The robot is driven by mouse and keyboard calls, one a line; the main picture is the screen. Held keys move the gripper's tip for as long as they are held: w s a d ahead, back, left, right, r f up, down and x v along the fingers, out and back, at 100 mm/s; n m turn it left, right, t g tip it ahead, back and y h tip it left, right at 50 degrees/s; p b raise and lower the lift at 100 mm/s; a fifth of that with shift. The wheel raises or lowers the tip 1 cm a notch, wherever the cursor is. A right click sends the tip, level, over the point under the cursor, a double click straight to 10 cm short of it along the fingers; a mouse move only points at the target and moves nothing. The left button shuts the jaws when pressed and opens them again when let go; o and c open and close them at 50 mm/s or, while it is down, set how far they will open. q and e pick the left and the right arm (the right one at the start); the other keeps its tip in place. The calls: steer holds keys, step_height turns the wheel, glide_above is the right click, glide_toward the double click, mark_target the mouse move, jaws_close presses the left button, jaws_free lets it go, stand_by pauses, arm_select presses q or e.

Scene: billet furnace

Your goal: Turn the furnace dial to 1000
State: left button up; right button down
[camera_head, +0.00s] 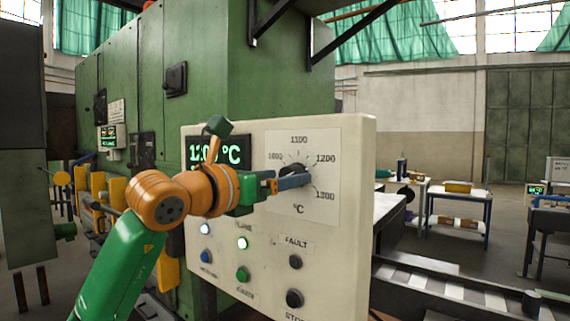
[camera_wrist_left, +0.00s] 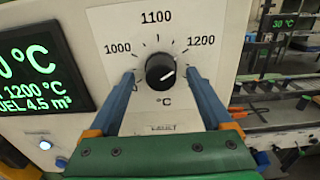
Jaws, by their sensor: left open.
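The furnace dial is a round black knob (camera_wrist_left: 160,72) on a pale control panel (camera_head: 345,200), with a scale marked 1000, 1100 and 1200 in the left wrist view. Its white mark points right and slightly up, toward the 1200 side. The head view also shows 1300 at lower right and the dial (camera_head: 297,169) partly behind my gripper. My left gripper (camera_wrist_left: 160,76) is open, its blue fingers on either side of the knob with gaps visible. Whether the tips reach knob depth is unclear. My right gripper is not in view.
A dark display (camera_wrist_left: 38,65) left of the dial shows 1200 °C in green. Buttons and lamps (camera_head: 242,274) sit below the dial. The green furnace body (camera_head: 270,85) stands behind the panel. A conveyor (camera_head: 450,290) and tables are at right.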

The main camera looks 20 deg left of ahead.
arm_select(q)
steer(key=shift+w+d, duration=0.25)
steer(key=shift+w, duration=0.3)
steer(key=shift+s+a, duration=0.1)
steer(key=shift+s, duration=0.1)
steer(key=shift+c, duration=0.9)
steer(key=shift+s, duration=0.1)
jaws_close()
steer(key=shift+n, duration=0.3)
steer(key=n+b, duration=0.7)
steer(key=n, duration=1.6)
steer(key=shift+r, duration=0.15)
